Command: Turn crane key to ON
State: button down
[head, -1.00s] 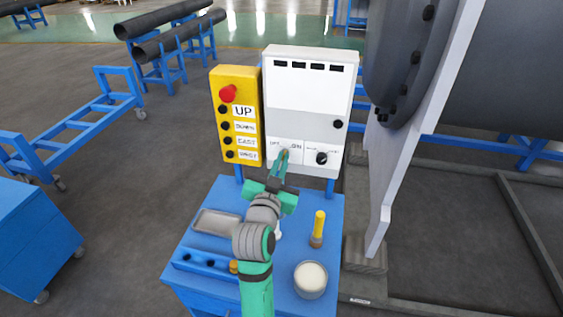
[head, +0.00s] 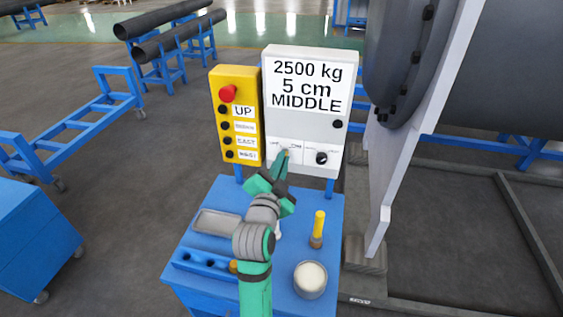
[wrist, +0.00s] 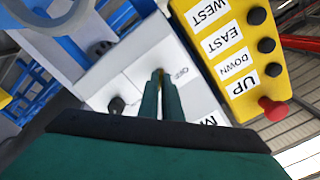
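The white control box (head: 304,122) stands upright behind the blue cart, its display lit with "2500 kg 5 cm MIDDLE". The crane key switch sits at its lower left, under small labels; "OFF" is readable in the wrist view. My gripper (head: 285,158) is at this switch, its narrow green fingers close together around the key spot. In the wrist view my gripper (wrist: 161,80) reaches the white panel with only a slim gap between the fingers. The key itself is almost wholly hidden by them.
A black knob (head: 321,158) is right of the key. The yellow crane button panel (head: 236,118) with a red button stands close on the left. The blue cart top (head: 232,186) holds a grey tray (head: 216,222), a yellow-handled tool (head: 319,228) and a round tin (head: 310,279).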

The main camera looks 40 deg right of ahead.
jog(key=shift+s, duration=0.1)
jog(key=c, duration=2)
grip_release()
jog(key=v, duration=1)
jog(key=shift+s+a, duration=0.25)
jog(key=shift+f, duration=0.1)
